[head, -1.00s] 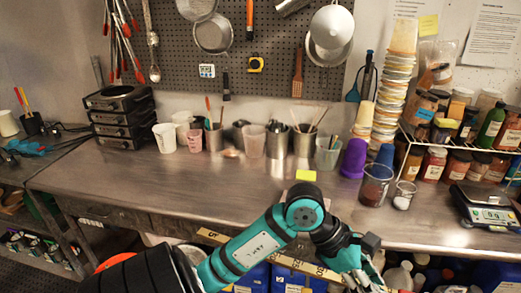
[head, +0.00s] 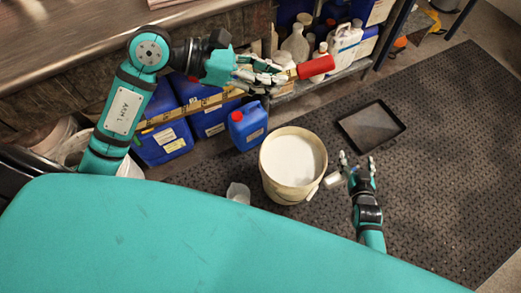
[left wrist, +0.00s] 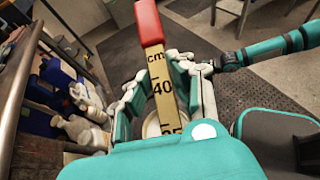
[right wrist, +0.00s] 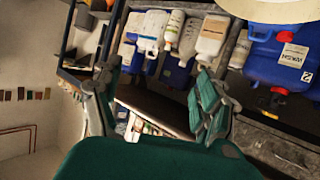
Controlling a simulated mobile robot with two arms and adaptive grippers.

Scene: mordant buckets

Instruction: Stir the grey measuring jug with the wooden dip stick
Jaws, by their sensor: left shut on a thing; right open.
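The wooden dip stick (head: 190,115) is a yellow ruler-like stick with a red handle (head: 315,67). My left gripper (head: 268,76) is shut on it near the handle and holds it above the floor, beside the bench. In the left wrist view the stick (left wrist: 160,82) shows its cm marks between the fingers. A pale greyish see-through jug (head: 238,191), apparently the measuring jug, is low beside the bucket, partly hidden by my teal body. The stick is apart from it. My right gripper (head: 358,167) is open and empty, right of the bucket.
A cream bucket (head: 266,175) of white contents stands on the floor. A blue canister (head: 247,127) is behind it. Bottles and blue containers fill the low shelf (head: 320,85) under the bench (head: 70,40). A black tray (head: 370,126) lies on the dark mat (head: 440,150), which is otherwise largely clear.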

